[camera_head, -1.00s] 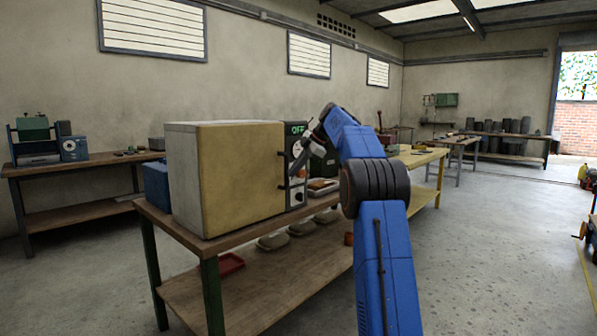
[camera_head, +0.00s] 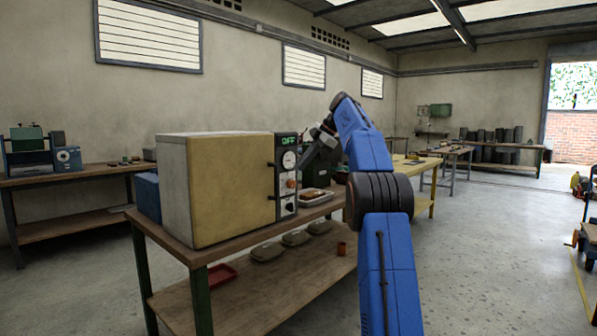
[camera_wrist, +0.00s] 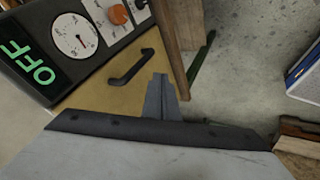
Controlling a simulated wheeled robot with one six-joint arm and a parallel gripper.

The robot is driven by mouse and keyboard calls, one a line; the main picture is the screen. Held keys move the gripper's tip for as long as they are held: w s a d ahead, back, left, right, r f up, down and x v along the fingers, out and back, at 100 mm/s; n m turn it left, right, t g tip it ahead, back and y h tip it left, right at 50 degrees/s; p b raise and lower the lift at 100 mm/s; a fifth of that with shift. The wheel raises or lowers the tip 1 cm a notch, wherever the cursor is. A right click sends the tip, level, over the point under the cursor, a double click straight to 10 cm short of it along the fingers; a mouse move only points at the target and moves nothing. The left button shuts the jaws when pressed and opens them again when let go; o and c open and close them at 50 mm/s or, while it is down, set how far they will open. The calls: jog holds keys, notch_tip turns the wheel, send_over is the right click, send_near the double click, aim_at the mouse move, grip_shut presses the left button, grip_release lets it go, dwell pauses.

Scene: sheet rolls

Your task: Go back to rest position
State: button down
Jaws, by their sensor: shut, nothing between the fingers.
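My gripper (camera_head: 305,160) hangs at the end of my raised blue arm (camera_head: 365,150), beside the front of a yellow and grey box oven (camera_head: 230,190). In the wrist view my gripper's fingers (camera_wrist: 160,96) are together with nothing between them. The oven's dark panel (camera_wrist: 85,45) shows a green OFF sign, a round dial and an orange knob. A black handle (camera_wrist: 131,69) on the yellow door lies near the fingertips in that view, with a visible gap. The door looks closed.
The oven stands on a wooden workbench (camera_head: 180,235) with a lower shelf. A second bench (camera_head: 90,172) stands at the left wall. Open concrete floor (camera_head: 480,250) lies to the right.

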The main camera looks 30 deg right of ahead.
jog(key=s+a+m+h, duration=0.1)
jog(key=s+a+m, duration=0.4)
jog(key=s+a, duration=0.65)
jog(key=s+a+f+m+g+h, duration=0.15)
jog(key=s+a+f+m, duration=0.4)
jog(key=s+a, duration=0.65)
jog(key=s+a+f+m+h, duration=0.1)
jog(key=s+a+f+m, duration=0.1)
jog(key=s+f, duration=1.1)
jog(key=s+a+f+m+h, duration=0.1)
jog(key=s+a+f+m, duration=0.2)
jog(key=s+f, duration=1.1)
jog(key=s+m, duration=0.1)
jog(key=s, duration=0.2)
jog(key=shift+s+f+t, duration=0.25)
jog(key=shift+s+t, duration=0.05)
jog(key=shift+t, duration=0.05)
jog(key=shift+a+m, duration=0.1)
jog(key=shift+m, duration=0.15)
